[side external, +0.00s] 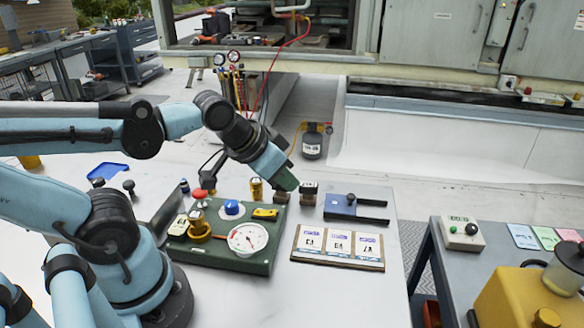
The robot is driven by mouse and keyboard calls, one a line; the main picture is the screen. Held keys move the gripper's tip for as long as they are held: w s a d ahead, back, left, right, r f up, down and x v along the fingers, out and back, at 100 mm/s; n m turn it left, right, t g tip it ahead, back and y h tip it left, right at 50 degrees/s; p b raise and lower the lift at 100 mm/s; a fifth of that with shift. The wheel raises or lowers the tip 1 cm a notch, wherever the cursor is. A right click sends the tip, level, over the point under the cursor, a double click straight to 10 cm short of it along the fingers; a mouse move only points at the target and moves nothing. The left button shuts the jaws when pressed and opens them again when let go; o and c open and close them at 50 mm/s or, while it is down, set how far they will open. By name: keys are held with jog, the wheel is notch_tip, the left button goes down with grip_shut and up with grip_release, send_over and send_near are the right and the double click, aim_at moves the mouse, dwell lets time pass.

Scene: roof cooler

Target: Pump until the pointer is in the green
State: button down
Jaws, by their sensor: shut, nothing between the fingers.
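A green box (220,262) stands on the white table in the side external view. A round white gauge (248,238) sits on its front right. A small red pointer shows on the dial, but it is too small to tell which zone it is in. A blue round button (232,208), a red knob (200,193) and a brass fitting (199,228) are also on the box. I cannot tell which part is the pump. My gripper (287,184) is shut and empty, beyond and right of the gauge, apart from the blue button. Its fingertips are hard to make out.
A board with several white cards (338,262) lies right of the box. A small dark block (308,193) stands close to my gripper. A side table (462,265) at the right holds a yellow container.

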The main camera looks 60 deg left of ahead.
notch_tip(320, 180, up, 5)
jog(key=n+g+y, duration=0.9)
jog(key=n+g, duration=0.1)
jog(key=n, duration=0.3)
send_over(203, 193)
jog(key=shift+f, duration=4.4)
jog(key=shift+f, duration=0.1)
jog(key=shift+f, duration=0.35)
